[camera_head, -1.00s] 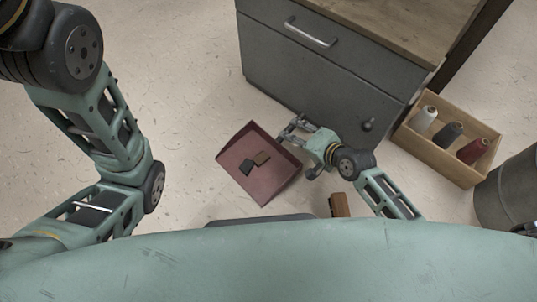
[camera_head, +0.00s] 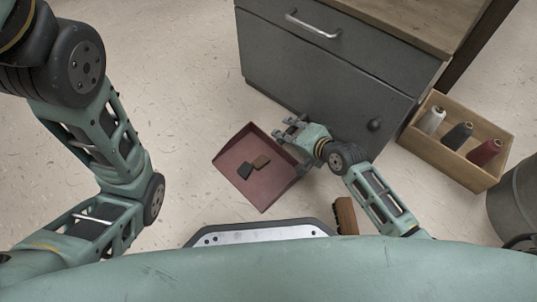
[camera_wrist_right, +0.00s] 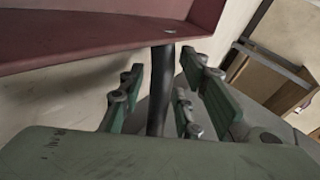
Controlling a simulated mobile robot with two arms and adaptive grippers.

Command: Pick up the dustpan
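The dark red dustpan (camera_head: 240,188) lies on the floor in front of the grey cabinet. My right gripper (camera_head: 292,146) is at the dustpan's right edge. In the right wrist view, the dustpan's edge (camera_wrist_right: 75,48) fills the upper left, and its dark handle (camera_wrist_right: 160,95) stands between the green fingers of my right gripper (camera_wrist_right: 165,78). The fingers look apart, with gaps beside the handle. My left arm shows at the left, but its gripper is out of view.
The grey cabinet (camera_head: 320,85) stands close behind my right gripper. A wooden box (camera_head: 440,158) with several thread spools is to the right, beside a grey bin (camera_head: 517,200). A brown brush (camera_head: 346,214) lies near my right arm. The floor left of the dustpan is clear.

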